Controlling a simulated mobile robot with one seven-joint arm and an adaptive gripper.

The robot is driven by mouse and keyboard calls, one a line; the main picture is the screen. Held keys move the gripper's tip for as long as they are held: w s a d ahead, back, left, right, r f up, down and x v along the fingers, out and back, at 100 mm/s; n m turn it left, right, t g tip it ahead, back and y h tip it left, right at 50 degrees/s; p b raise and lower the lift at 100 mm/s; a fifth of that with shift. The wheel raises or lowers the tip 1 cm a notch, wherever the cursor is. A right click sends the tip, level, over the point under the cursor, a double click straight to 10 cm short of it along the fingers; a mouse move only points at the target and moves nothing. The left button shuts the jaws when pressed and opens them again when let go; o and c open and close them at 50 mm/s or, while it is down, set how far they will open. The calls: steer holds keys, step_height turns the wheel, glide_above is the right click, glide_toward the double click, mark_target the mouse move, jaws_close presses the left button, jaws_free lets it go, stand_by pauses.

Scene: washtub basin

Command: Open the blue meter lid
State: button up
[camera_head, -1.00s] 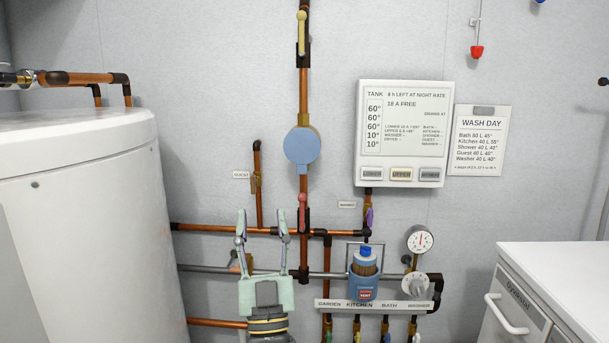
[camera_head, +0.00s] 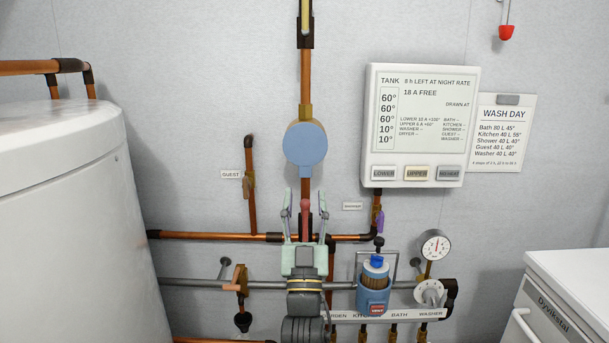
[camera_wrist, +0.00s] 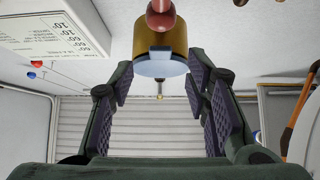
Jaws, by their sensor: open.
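The round blue meter lid (camera_head: 306,143) faces outward on the brass meter body (camera_head: 306,111) on the upright copper pipe. It appears shut. In the wrist view the lid (camera_wrist: 162,68) shows edge-on as a pale blue disc on the brass body (camera_wrist: 161,40). My gripper (camera_head: 305,205) is open and empty, fingers pointing up, below the lid in the head view. In the wrist view my gripper (camera_wrist: 159,82) has its two padded fingers either side of the lid, with gaps and no visible contact.
A red valve handle (camera_head: 305,207) is on the pipe below the meter, seen between my fingers. Copper pipes (camera_head: 215,235), a grey rail (camera_head: 190,283) and a blue canister (camera_head: 374,290) surround my arm. The tank panel (camera_head: 419,125) is at right, the white tank (camera_head: 65,220) at left.

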mark_target(305, 174)
steer(key=p+x, duration=0.1)
steer(key=x, duration=0.4)
jaws_close()
stand_by(0.5)
stand_by(0.4)
